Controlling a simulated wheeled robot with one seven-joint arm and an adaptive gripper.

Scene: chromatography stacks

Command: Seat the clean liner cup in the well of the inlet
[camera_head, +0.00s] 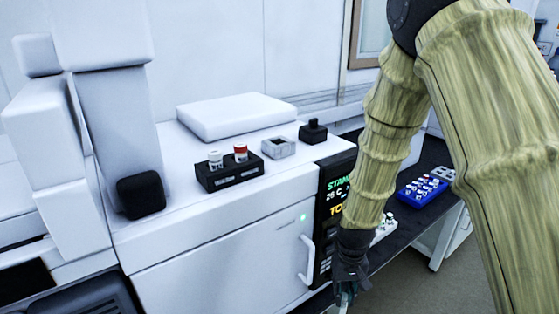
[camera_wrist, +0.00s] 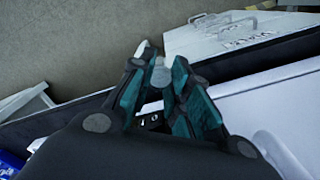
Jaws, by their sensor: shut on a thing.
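My gripper (camera_head: 346,287) hangs low in front of the instrument's right front edge, at the bottom of the head view. In the wrist view my gripper (camera_wrist: 161,66) has its teal-padded fingers shut on a small pale, rounded piece (camera_wrist: 160,76), likely the liner cup. Only its pale end (camera_head: 343,307) shows in the head view, so I cannot tell whether it is clean. A grey square block with a dark opening (camera_head: 278,148), likely the inlet well, sits on the instrument top, up and left of my gripper and apart from it.
A black holder (camera_head: 229,174) with a white-capped vial (camera_head: 215,159) and a red-capped vial (camera_head: 240,152) stands left of the grey block. A black knobbed piece (camera_head: 313,132) stands right of it. A blue rack (camera_head: 423,189) lies on the dark bench. A white tower rises at left.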

